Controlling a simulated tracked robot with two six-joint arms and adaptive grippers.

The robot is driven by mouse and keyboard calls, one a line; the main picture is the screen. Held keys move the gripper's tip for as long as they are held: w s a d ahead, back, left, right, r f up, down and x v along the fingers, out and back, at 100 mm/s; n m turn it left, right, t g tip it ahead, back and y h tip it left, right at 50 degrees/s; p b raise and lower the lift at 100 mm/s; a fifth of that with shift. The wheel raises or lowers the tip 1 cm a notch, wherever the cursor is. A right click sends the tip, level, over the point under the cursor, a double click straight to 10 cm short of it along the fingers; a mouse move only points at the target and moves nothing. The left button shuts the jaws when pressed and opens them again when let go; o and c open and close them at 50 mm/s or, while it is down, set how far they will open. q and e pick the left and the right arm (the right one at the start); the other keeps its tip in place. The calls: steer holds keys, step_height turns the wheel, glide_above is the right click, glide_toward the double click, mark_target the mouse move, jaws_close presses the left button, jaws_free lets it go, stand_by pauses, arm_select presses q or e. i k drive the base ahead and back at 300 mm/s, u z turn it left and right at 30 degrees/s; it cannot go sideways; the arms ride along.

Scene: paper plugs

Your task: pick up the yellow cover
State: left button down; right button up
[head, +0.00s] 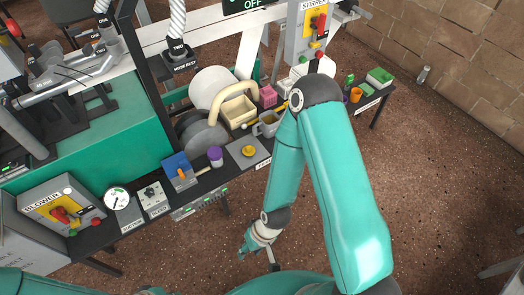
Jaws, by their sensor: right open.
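The yellow cover (249,151) is a small round yellow piece with a raised middle. It sits on a grey square plate (236,147) near the front edge of the black bench. My right gripper (258,246) hangs low in front of the bench, below the cover in the picture and apart from it. It looks open and empty, though its fingers are small and partly hidden by its own wrist. My left gripper is out of view.
A purple-topped jar (215,156) and a blue block (179,170) stand left of the plate. A grey mug (268,124) and a cream box (238,111) stand behind it. The gauge (117,198) and blower box (62,206) are further left. Open floor lies before the bench.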

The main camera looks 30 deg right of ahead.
mark_target(248, 151)
steer(key=u, duration=0.1)
steer(key=i, duration=0.45)
steer(key=z, duration=1.2)
steer(key=i, duration=0.55)
steer(key=u, duration=0.2)
steer(key=k, duration=0.6)
steer(key=z, duration=1.55)
steer(key=i, duration=0.1)
steer(key=u, duration=2.5)
